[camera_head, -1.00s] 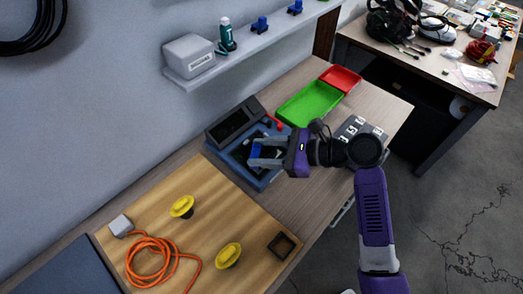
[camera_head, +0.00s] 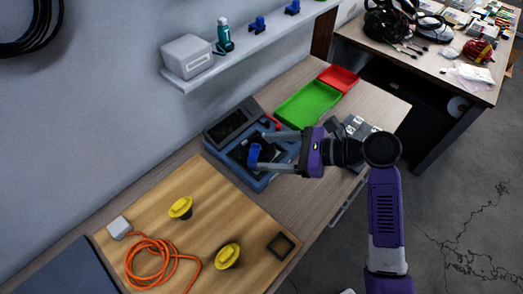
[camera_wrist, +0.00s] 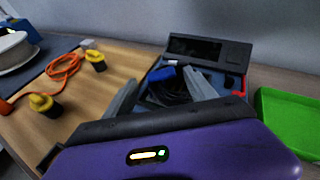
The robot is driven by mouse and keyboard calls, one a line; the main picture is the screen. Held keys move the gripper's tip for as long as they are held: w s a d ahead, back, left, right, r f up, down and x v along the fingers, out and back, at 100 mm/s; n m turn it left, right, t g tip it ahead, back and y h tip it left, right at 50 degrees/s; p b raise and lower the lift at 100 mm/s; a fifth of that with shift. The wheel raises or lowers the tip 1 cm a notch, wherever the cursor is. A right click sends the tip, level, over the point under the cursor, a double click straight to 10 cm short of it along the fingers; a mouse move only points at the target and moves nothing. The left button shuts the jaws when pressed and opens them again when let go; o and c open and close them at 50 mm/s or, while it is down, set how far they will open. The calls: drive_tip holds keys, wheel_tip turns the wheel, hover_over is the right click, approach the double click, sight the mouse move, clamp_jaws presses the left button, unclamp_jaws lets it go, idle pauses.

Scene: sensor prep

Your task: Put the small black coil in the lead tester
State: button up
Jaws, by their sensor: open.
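The lead tester (camera_head: 222,158) is a blue case with a dark screen at its back, on the bench; it also shows in the wrist view (camera_wrist: 236,82). The small black coil (camera_wrist: 176,90) appears as dark loops of lead inside the tester's recess, beside a blue part (camera_wrist: 166,76). In the head view, that blue part (camera_head: 254,154) shows near the lower fingertip. My gripper (camera_head: 266,152) is open, its two grey fingers spread over the tester. In the wrist view, the fingers (camera_wrist: 165,94) stand either side of the coil. Exact seating of the coil is unclear.
A green tray (camera_head: 308,104) and a red tray (camera_head: 340,77) lie beyond the tester. Yellow knobs (camera_head: 181,207) and an orange cable (camera_head: 148,258) lie on the wooden board. A shelf (camera_head: 205,73) overhangs the back. A larger black cable hangs on the wall (camera_head: 22,44).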

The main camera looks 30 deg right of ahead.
drive_tip(key=v, duration=0.8)
drive_tip(key=shift+s+d, duration=0.25)
drive_tip(key=shift+r, duration=0.1)
